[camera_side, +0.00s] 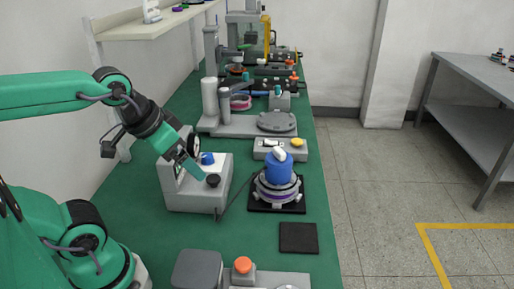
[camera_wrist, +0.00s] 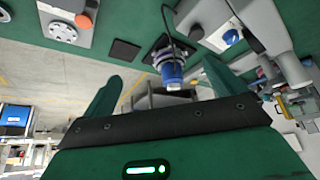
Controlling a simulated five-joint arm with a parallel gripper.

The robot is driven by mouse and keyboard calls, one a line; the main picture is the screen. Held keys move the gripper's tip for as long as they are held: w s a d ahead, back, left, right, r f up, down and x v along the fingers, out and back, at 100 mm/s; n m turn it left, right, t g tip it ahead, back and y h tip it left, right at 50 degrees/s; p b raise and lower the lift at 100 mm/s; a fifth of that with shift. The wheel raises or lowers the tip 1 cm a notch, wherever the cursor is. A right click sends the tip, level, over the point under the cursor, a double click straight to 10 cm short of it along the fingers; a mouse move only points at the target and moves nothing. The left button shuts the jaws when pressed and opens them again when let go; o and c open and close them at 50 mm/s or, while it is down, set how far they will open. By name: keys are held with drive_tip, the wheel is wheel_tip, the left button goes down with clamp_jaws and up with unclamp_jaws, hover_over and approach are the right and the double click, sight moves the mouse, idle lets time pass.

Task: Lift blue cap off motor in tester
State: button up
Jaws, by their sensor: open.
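The blue cap (camera_side: 279,170) stands upright on top of the motor (camera_side: 277,193), a round white and purple body on a black base. A pale piece shows at the cap's top. In the wrist view the blue cap (camera_wrist: 172,75) and motor (camera_wrist: 163,53) appear beyond and between my open fingers. The grey tester box (camera_side: 196,192), with a dial and knobs, stands left of the motor, and a dark cable runs between them. My gripper (camera_side: 188,168) is open and empty, in front of the tester box in the side view, left of the cap and apart from it.
A grey panel with a yellow button (camera_side: 297,142) lies behind the motor. A black pad (camera_side: 298,238) lies in front, and a box with an orange button (camera_side: 243,265) is nearer. More equipment fills the bench behind. The green bench ends just right of the motor.

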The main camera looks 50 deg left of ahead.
drive_tip(key=shift+w+r, duration=0.1)
drive_tip(key=n+g, duration=0.2)
drive_tip(key=g, duration=0.2)
approach(280, 149)
drive_tip(key=s, duration=0.5)
drive_tip(key=shift+n+g, duration=0.5)
drive_tip(key=shift+g, duration=0.3)
drive_tip(key=w+f, duration=0.6)
drive_tip(key=shift+d+f, duration=0.1)
drive_tip(key=shift+w+f, duration=0.25)
drive_tip(key=shift+f, duration=0.05)
drive_tip(key=shift+f, duration=1.3)
